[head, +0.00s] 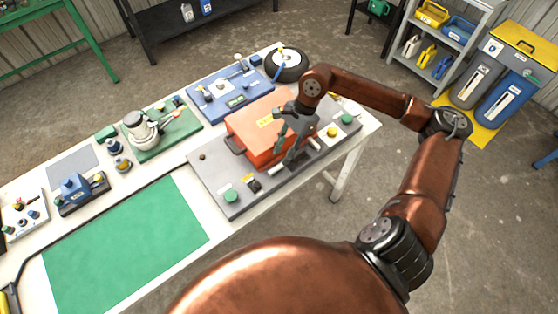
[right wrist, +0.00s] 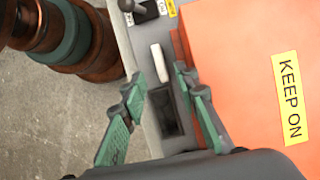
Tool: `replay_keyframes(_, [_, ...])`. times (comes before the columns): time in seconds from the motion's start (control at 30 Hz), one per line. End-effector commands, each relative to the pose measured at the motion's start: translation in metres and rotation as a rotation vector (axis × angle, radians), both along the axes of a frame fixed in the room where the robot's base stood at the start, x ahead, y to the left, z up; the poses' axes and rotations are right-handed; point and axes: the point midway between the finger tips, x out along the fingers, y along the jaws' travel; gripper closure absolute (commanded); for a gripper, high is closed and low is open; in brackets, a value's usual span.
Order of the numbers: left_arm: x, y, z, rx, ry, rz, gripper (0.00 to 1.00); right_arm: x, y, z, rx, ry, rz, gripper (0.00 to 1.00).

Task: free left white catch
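An orange case (head: 262,143) marked KEEP ON lies on a grey board (head: 210,180); both also show in the right wrist view, the case (right wrist: 240,50) at right. The left white catch (head: 275,172) is at the case's front edge. In the right wrist view this white catch (right wrist: 160,65) stands beside a dark slot. My right gripper (head: 284,153) is above the front of the case. In the right wrist view the open green fingers (right wrist: 158,80) appear on either side of the catch, with no visible contact. My left gripper is out of view.
A black toggle (head: 254,186) and green button (head: 231,196) sit left of the catch. A yellow knob (head: 331,131) and another green button (head: 346,118) are at the board's right.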

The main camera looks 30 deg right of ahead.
Motion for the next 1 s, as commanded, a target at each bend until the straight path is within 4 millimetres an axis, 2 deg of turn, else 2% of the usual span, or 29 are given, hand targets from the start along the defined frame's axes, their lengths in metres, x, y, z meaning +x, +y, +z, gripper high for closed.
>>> replay_keyframes(0.1, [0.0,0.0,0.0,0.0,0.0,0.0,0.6,0.001,-0.01,0.022,-0.002,-0.003,-0.001,0.72])
replay_keyframes(0.33, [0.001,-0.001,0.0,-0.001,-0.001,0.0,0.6,0.001,-0.02,0.049,0.0,0.0,0.0,0.72])
replay_keyframes(1.0, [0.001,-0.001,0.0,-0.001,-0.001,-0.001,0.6,0.001,-0.022,0.054,0.0,0.001,0.0,0.72])
